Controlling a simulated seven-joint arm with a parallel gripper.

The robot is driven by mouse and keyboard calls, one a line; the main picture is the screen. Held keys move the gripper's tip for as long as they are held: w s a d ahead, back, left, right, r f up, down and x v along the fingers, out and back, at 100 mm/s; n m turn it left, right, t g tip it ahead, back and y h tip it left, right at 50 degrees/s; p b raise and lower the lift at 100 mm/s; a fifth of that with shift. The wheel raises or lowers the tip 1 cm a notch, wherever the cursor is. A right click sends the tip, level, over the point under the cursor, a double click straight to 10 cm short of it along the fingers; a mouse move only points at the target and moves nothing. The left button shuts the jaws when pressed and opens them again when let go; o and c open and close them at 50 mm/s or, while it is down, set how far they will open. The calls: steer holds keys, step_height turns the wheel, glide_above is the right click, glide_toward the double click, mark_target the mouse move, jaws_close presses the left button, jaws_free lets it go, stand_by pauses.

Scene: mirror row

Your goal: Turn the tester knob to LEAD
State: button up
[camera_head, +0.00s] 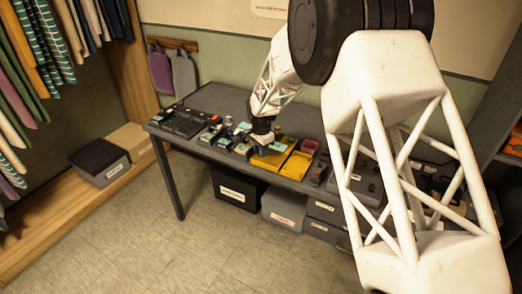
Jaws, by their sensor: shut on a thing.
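My gripper (263,138) is at the far end of my white arm, low over the table's front half. It is small and dark in this view. It is shut on what appears to be the tester knob, at the yellow tester (270,160). The gripper and distance hide the knob itself, and I cannot read its pointer or the LEAD mark.
The dark table (215,95) also holds a black tray (184,121) at left, several small items and a yellow tray (296,165) right of the tester. My arm covers the table's right part. Boxes stand below (239,188). Clothes hang at left.

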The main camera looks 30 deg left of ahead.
steer(key=shift+m, duration=2.2)
steer(key=o, duration=0.9)
steer(key=shift+r, duration=3.95)
steer(key=shift+d, duration=0.1)
